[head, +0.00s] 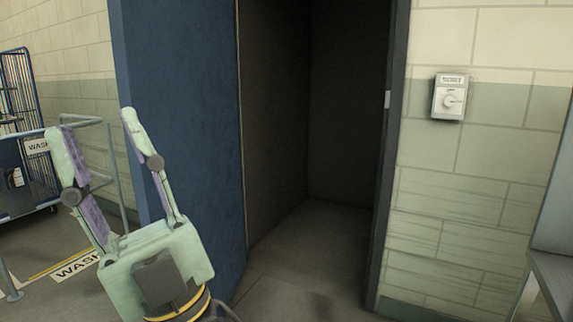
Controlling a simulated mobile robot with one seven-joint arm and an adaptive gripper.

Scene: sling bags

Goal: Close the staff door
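The staff door (185,110) is a tall blue panel left of the doorway. It stands open, and the dark doorway (345,110) beside it shows a dim space with a bare floor. My gripper (92,120) is at the lower left, in front of the door's left edge in the picture. Its two pale green fingers with purple pads are spread wide, with nothing between them. I cannot tell whether a finger touches the door. No handle shows on the visible door face.
A grey rail (116,170) stands left of the door, with a blue wire cart (20,80) behind it. A grey bench (555,285) is at the lower right.

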